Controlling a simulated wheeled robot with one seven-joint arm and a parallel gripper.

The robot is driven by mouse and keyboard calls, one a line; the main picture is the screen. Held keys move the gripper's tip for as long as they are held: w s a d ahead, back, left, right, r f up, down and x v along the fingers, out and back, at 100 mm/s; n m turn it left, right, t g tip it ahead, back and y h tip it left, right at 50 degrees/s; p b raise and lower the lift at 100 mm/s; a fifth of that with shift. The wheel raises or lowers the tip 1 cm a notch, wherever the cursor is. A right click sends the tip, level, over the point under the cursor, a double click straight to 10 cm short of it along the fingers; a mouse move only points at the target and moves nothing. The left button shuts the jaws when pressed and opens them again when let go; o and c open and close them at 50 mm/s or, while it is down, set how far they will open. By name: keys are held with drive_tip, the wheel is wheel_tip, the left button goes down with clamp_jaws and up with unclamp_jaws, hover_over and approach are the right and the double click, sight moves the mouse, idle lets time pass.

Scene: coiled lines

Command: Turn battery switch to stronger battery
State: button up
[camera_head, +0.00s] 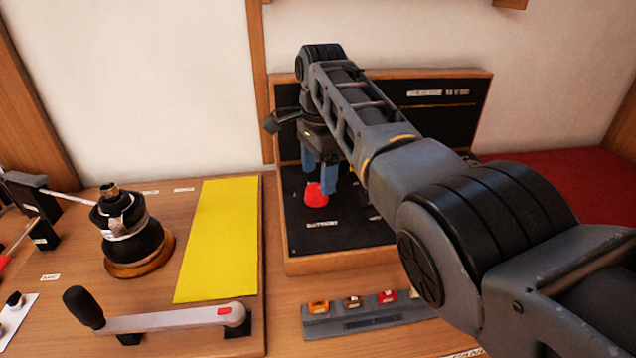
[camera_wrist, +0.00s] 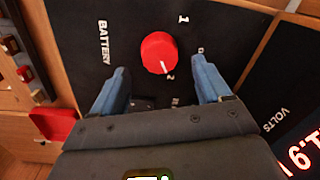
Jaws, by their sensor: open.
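The battery switch is a round red knob (camera_head: 316,195) on a black panel (camera_head: 355,232) marked BATTERY. In the wrist view the red knob (camera_wrist: 159,53) has a white pointer line aimed at the mark 2. A mark 1 shows at the other side of the knob. My gripper (camera_head: 320,178) points down over the knob, its two blue fingers apart. In the wrist view my gripper (camera_wrist: 160,85) has one finger on each side, with the knob just beyond the gap. A volts display (camera_wrist: 300,155) shows red digits, partly cut off; the full reading cannot be told.
A black winch (camera_head: 130,235) and a yellow sheet (camera_head: 217,240) are left of the panel. A winch handle (camera_head: 165,318) lies in front. A grey strip with coloured switches (camera_head: 365,315) sits before the panel. An upright black board (camera_head: 440,115) stands behind it.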

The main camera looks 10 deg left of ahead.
sight(317, 189)
drive_tip(key=shift+w+a+f, duration=0.1)
drive_tip(key=shift+f, duration=2)
drive_tip(key=shift+c, duration=0.2)
drive_tip(key=c, duration=1)
